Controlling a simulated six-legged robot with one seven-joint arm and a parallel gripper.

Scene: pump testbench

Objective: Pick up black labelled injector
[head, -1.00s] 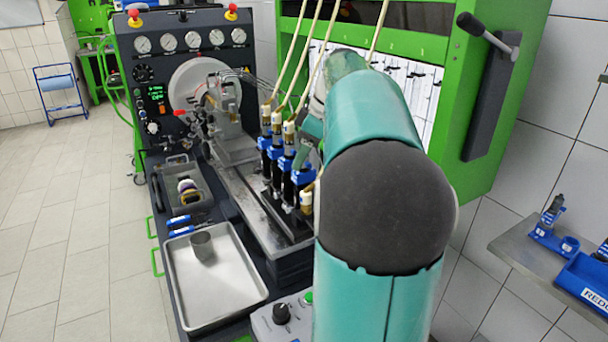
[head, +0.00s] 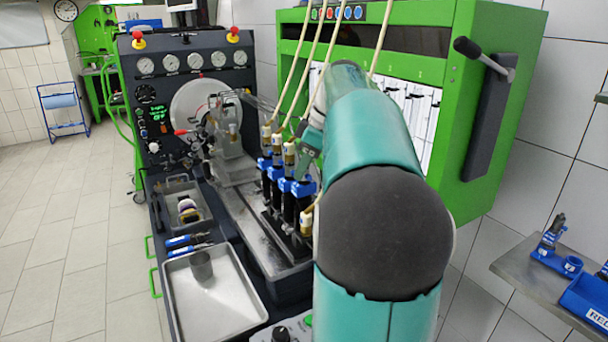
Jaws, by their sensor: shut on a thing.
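Several black injectors with blue clamps (head: 278,185) stand in a row on the bench, with brass-coloured fittings on top and pale hoses running up from them. Their labels are too small to read. My gripper (head: 303,162) is at the right end of the row, close behind the nearest fittings. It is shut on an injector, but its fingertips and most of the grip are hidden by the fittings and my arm. I cannot tell which injector it holds or whether that injector is raised.
A metal tray (head: 225,310) with a grey cup (head: 201,266) lies at the front left. The white pump disc (head: 190,108) and gauges (head: 196,60) stand behind. A green cabinet (head: 470,110) is close on the right. A shelf (head: 520,270) holds blue holders.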

